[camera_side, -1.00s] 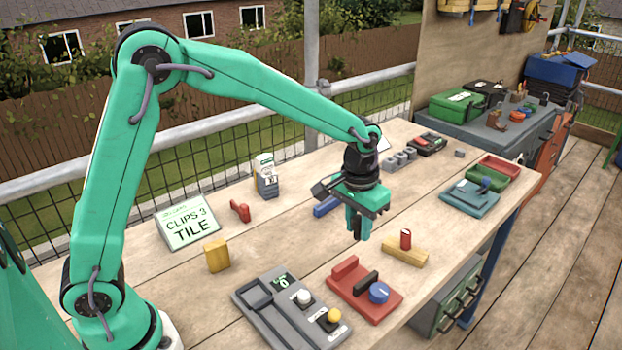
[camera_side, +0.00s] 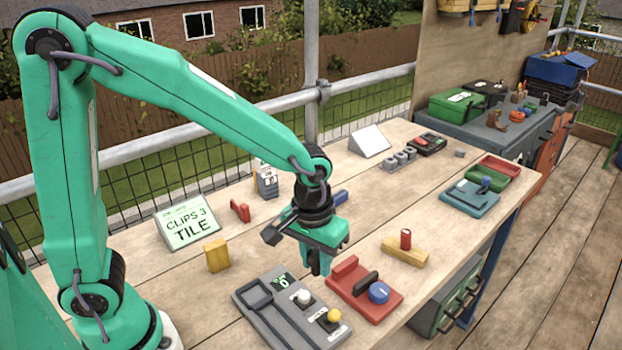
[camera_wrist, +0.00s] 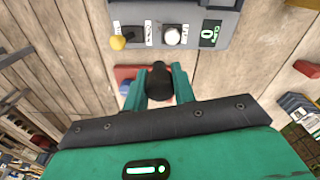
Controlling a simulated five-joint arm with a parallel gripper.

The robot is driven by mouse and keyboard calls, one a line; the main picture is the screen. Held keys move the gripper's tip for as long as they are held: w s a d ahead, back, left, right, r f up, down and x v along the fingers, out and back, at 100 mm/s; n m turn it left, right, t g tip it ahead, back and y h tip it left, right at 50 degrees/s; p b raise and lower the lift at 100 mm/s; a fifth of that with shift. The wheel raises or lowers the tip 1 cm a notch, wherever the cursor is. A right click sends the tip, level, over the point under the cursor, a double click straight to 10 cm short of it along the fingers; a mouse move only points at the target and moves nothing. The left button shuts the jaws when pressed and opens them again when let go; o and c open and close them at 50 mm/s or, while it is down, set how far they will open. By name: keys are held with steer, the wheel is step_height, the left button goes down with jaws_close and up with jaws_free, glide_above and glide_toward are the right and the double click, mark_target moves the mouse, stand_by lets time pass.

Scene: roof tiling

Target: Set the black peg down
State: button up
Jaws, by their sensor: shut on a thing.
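My gripper (camera_side: 318,268) is low over the workbench, between the grey panel and the red fixture, in the side view. In the wrist view the black peg (camera_wrist: 159,82) is between the fingers of my gripper (camera_wrist: 161,78), which is shut on it. In the side view the peg is mostly hidden by the fingers, and I cannot tell whether it touches anything below. The grey panel (camera_side: 262,318) has a dark slot, a white button, a yellow knob and a small display; it also shows in the wrist view (camera_wrist: 190,40).
The red fixture (camera_side: 345,290) with a blue knob and black bar stands close to the right. A yellow block (camera_side: 398,254) with a red peg lies beyond it. A sign (camera_side: 190,225), a yellow block (camera_side: 217,255) and a red clip (camera_side: 240,211) stand to the left.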

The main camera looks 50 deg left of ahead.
steer(key=w+a+f, duration=0.2)
steer(key=a, duration=0.1)
steer(key=w+a+f, duration=0.2)
steer(key=a, duration=0.1)
steer(key=w+a+f, duration=0.2)
steer(key=a+f, duration=0.1)
steer(key=shift+w+a, duration=0.15)
steer(key=shift+w, duration=0.15)
steer(key=shift+f, duration=1.95)
steer(key=shift+f, duration=0.1)
steer(key=o, duration=0.9)
steer(key=shift+o, duration=0.2)
